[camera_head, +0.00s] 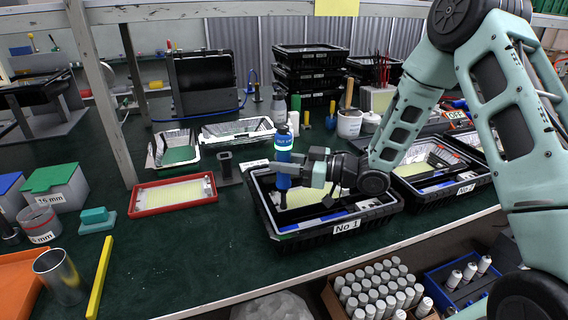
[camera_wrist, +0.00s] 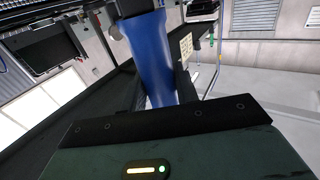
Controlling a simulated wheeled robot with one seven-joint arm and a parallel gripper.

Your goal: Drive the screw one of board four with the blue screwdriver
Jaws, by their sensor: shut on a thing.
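The blue screwdriver (camera_head: 283,142) stands upright in my gripper (camera_head: 290,168), above the black crate marked No 1 (camera_head: 335,232). Its tip points down in front of the crate's inside; I cannot tell whether it touches anything. In the wrist view its blue body (camera_wrist: 150,55) runs between the dark fingers of my gripper (camera_wrist: 160,88). A red-framed board (camera_head: 173,194) lies flat on the bench to the left, and silver housings (camera_head: 178,148) lie behind it. I cannot tell which is board four, and no screw is clear.
A small black stand (camera_head: 228,168) is left of the crate. More black crates, one marked No 2 (camera_head: 466,188), stand to the right. A yellow bar (camera_head: 99,278) and metal cup (camera_head: 60,277) are at front left.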

